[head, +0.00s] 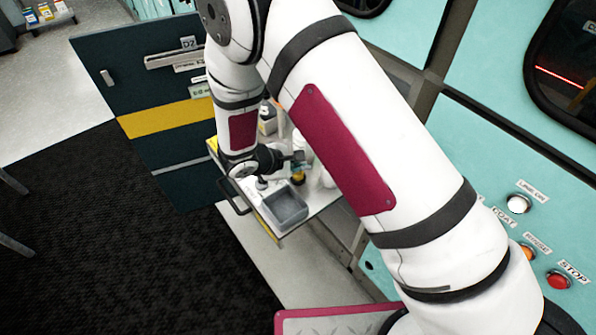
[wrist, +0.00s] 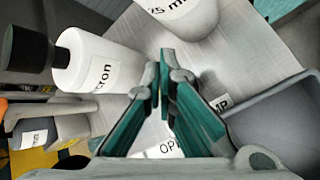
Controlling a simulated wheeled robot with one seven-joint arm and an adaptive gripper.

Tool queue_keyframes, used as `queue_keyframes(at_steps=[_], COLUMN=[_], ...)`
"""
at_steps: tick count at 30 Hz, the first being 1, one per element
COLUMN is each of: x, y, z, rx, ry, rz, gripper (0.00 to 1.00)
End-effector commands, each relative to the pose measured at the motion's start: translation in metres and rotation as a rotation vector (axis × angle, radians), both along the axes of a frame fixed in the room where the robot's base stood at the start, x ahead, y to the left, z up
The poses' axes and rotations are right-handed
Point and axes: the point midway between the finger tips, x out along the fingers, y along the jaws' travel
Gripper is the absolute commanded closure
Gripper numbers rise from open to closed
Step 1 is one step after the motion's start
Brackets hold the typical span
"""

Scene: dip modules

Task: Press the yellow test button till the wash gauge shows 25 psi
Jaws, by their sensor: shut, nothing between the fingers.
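My gripper (wrist: 164,78) is shut and empty in the wrist view, its two teal-sided fingers brought together over a light metal surface (wrist: 252,60). In the head view my gripper (head: 294,160) is small and partly hidden, low over the cluttered shelf beside the teal machine. I cannot make out a yellow test button or a wash gauge in either view. An orange button (head: 528,252) and a red button (head: 558,280) marked STOP sit on the teal panel at the right, far from the gripper.
Near the fingers are a white bottle with a black cap (wrist: 95,62), another white container (wrist: 180,12) and a grey tray (wrist: 275,125). The grey tray (head: 287,208) sits at the shelf's front. A dark cabinet (head: 150,110) stands left; dark floor mat lies clear in front.

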Motion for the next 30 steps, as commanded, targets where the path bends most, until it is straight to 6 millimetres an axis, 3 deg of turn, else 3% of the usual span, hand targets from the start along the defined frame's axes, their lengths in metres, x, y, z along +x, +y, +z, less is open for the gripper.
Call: queue_keyframes(at_steps=[30], x=[0.000], y=[0.000], z=[-0.010], rx=[0.000], ry=[0.000], rz=[0.000], gripper=[1.00])
